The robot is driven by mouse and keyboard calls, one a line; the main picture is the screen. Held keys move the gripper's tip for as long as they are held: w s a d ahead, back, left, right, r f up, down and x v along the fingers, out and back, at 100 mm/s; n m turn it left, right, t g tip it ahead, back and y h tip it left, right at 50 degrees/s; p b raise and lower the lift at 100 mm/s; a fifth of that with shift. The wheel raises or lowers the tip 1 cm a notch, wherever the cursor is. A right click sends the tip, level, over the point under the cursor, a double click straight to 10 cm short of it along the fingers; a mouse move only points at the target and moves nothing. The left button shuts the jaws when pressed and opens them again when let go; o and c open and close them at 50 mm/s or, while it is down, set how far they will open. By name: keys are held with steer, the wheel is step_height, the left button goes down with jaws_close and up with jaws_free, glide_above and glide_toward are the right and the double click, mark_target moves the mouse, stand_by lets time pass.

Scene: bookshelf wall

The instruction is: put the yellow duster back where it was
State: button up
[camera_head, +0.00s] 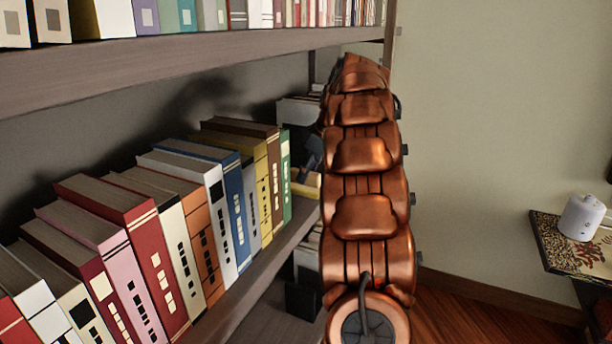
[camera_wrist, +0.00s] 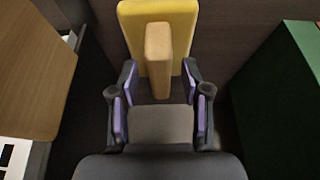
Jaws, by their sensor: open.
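The yellow duster (camera_wrist: 130,22) is in the wrist view, a flat yellow pad with a tan block handle (camera_wrist: 158,50) facing me. My gripper (camera_wrist: 160,75) is open, its purple-padded fingers one on each side of the handle's near end. A gap shows between the handle and each finger. In the head view a bit of the yellow duster (camera_head: 307,187) shows on the shelf just past the green book, left of my arm. My arm hides most of it, and my gripper is mostly hidden there too.
A row of books stands on the shelf (camera_head: 262,268), ending in a green book (camera_head: 286,175); its green side (camera_wrist: 275,95) is right of my gripper in the wrist view. A tan panel (camera_wrist: 35,65) is at left. An upper shelf (camera_head: 150,62) runs above. A side table (camera_head: 570,250) stands right.

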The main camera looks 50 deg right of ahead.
steer(key=shift+b+v, duration=0.3)
steer(key=shift+v, duration=3.7)
steer(key=shift+p+v, duration=1.35)
steer(key=shift+v, duration=0.1)
